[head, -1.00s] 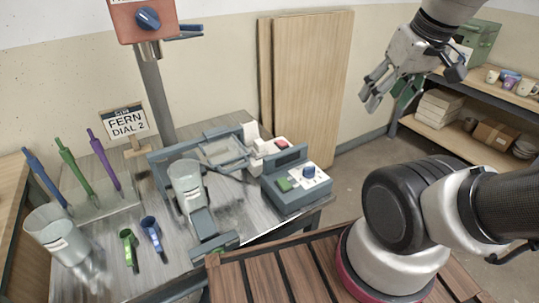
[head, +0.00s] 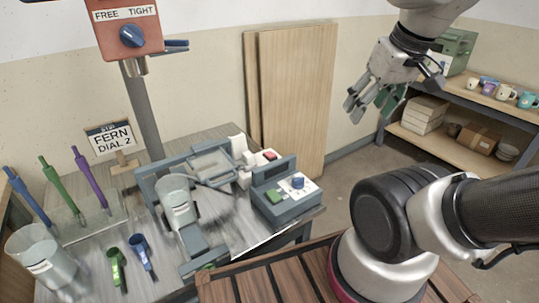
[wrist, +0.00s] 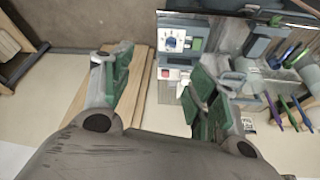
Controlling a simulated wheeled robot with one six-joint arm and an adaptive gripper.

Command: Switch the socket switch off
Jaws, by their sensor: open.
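A white socket block (head: 243,160) with a red switch (head: 269,155) stands at the back of the bench, behind the grey control box. In the wrist view the red switch (wrist: 184,83) shows between my fingers, on the white block (wrist: 168,75). Which way the switch is tipped is too small to tell. My gripper (head: 368,103) is open and empty, up in the air to the right of the bench and well apart from the switch. Its two green-padded fingers also show in the wrist view (wrist: 157,68).
A grey control box (head: 285,209) with a green button and blue knob stands in front of the socket. A glaze bucket (head: 176,205) sits mid-bench, another bucket (head: 40,262) at left. An orange dial head (head: 125,28) stands on a post. Wooden boards (head: 290,95) lean on the wall.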

